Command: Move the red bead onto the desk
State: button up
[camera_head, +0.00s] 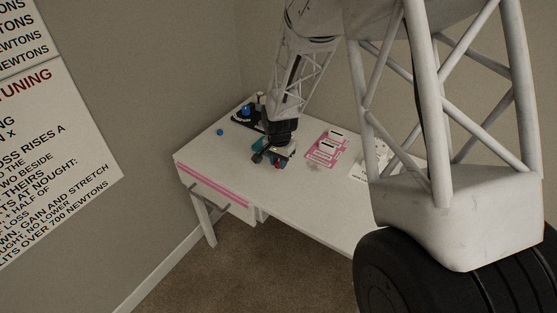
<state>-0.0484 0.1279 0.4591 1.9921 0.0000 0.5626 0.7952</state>
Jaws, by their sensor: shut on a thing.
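The white desk (225,157) stands against the wall in the head view, with a pink-edged drawer at its front left. My gripper (274,160) reaches down over the middle of the desk, its fingers low and close to the top. A small red spot at the fingertips, which looks like the red bead (278,166), shows beside a bit of blue. My gripper is shut on it as far as I can tell. The fingers hide part of it, and I cannot tell whether it touches the desk.
A blue ball (220,132) lies at the desk's left. A dark tray (238,118) with a blue thing stands behind my gripper. A pink card (322,151) and a white printed sheet (361,171) lie to the right. The front left desktop is clear.

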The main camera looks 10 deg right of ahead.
dwell(0.5)
jog(key=s+d, duration=0.2)
jog(key=s, duration=0.1)
jog(key=s+d, duration=0.5)
jog(key=s, duration=0.1)
jog(key=shift+s+d+f, duration=0.1)
jog(key=shift+d+f, duration=0.05)
send_over(297, 161)
jog(key=shift+f, duration=0.7)
dwell(0.4)
jog(key=shift+f, duration=1.8)
